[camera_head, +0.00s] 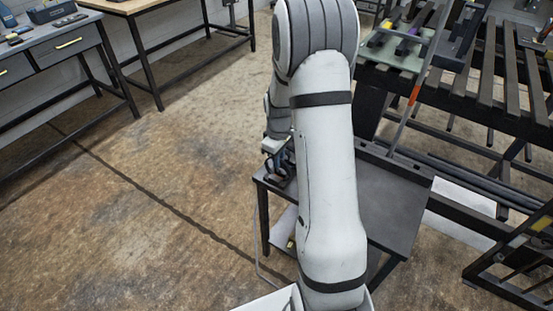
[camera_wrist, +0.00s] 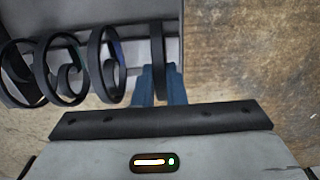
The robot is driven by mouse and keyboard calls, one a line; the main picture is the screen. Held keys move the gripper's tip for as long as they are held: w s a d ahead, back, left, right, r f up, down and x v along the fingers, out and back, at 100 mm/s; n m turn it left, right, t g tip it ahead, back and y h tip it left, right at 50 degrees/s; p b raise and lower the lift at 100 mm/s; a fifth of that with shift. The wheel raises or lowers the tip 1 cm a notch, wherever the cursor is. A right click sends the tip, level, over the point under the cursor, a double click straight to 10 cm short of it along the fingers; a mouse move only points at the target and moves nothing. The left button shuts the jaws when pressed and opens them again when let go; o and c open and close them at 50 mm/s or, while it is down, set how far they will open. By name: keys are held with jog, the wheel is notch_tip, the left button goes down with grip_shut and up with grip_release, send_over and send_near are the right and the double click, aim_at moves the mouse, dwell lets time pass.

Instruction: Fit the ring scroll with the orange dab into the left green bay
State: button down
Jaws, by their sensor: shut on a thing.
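Several dark ring scrolls stand in a row in the wrist view: one at far left (camera_wrist: 8,85), one with a visible inner curl (camera_wrist: 40,72), one nearer the middle (camera_wrist: 93,60), and the rightmost, seen nearly edge-on (camera_wrist: 157,45). My gripper (camera_wrist: 161,80) has its blue fingers shut on that rightmost ring scroll. No orange dab shows on any scroll. In the head view my arm covers much of the dark table, and my gripper is only partly visible at its left edge. I cannot make out the left green bay; a pale green panel (camera_head: 390,52) lies at upper right.
The dark table (camera_head: 395,210) stands beside a black slatted rack (camera_head: 480,95). A slanted pole with an orange band (camera_head: 414,95) stands in front of the rack. Workbenches (camera_head: 60,35) are at upper left. The brown floor (camera_head: 130,220) at left is clear.

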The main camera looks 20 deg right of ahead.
jog(key=shift+r, duration=0.15)
jog(key=shift+w+r+p, duration=0.1)
jog(key=shift+r+p, duration=0.55)
jog(key=shift+r, duration=0.25)
jog(key=shift+r, duration=0.4)
jog(key=shift+r+p, duration=0.2)
jog(key=shift+p, duration=0.2)
notch_tip(320, 180, up, 9)
jog(key=p, duration=0.5)
jog(key=shift+f+p, duration=0.15)
jog(key=shift+p, duration=0.2)
